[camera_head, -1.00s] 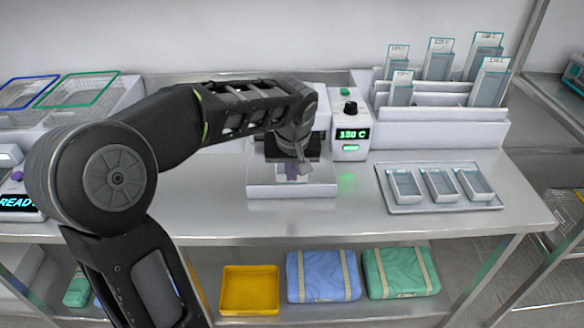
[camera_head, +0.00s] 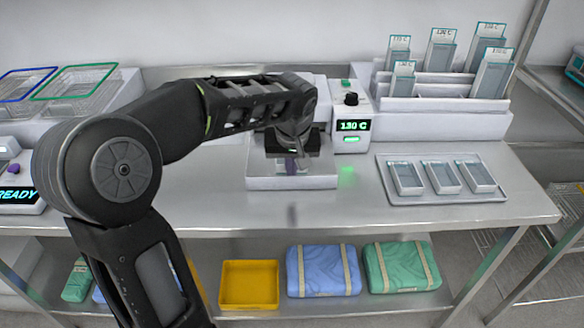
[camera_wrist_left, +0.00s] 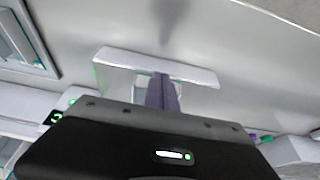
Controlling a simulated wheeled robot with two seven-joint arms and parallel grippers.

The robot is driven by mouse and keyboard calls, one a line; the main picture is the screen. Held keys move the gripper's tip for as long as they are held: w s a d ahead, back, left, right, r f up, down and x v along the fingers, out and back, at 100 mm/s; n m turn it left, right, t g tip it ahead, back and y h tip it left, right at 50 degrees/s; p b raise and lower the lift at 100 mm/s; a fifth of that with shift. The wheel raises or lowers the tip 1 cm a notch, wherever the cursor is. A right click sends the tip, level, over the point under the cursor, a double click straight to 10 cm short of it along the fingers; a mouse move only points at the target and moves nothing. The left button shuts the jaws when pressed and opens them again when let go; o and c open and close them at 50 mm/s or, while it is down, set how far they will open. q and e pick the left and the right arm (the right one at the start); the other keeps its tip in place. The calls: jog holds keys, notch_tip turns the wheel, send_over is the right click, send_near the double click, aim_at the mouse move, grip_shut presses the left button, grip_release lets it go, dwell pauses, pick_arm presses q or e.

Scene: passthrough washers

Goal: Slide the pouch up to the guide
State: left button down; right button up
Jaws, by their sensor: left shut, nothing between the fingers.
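In the left wrist view the purple fingers (camera_wrist_left: 162,93) reach toward the tray's white front lip (camera_wrist_left: 160,66). A small pale piece, likely the pouch (camera_wrist_left: 144,84), shows beside the fingers; most of it is hidden, and contact cannot be told. I cannot make out the guide. My right gripper is not in view.
A metal tray (camera_head: 440,198) with several small pouches lies to the right. A white rack (camera_head: 430,105) holding labelled pouches stands behind it. Wire baskets (camera_head: 75,85) are at the left. The bench front is clear. Blue and green packs (camera_head: 323,270) and a yellow bin (camera_head: 249,285) sit below.

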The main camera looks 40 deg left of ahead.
pick_arm(q)
jog(key=shift+w+a+p, duration=0.3)
jog(key=shift+w+a, duration=0.35)
jog(key=shift+w, duration=0.2)
jog(key=shift+w+a+p, duration=0.3)
jog(key=shift+w+a, duration=0.35)
jog(key=shift+w, duration=0.2)
jog(key=r, duration=0.1)
jog(key=s+d+r, duration=0.1)
jog(key=s+d+r+p, duration=0.1)
jog(key=r, duration=0.1)
jog(key=shift+s, duration=0.2)
jog(key=shift+s+f, duration=0.1)
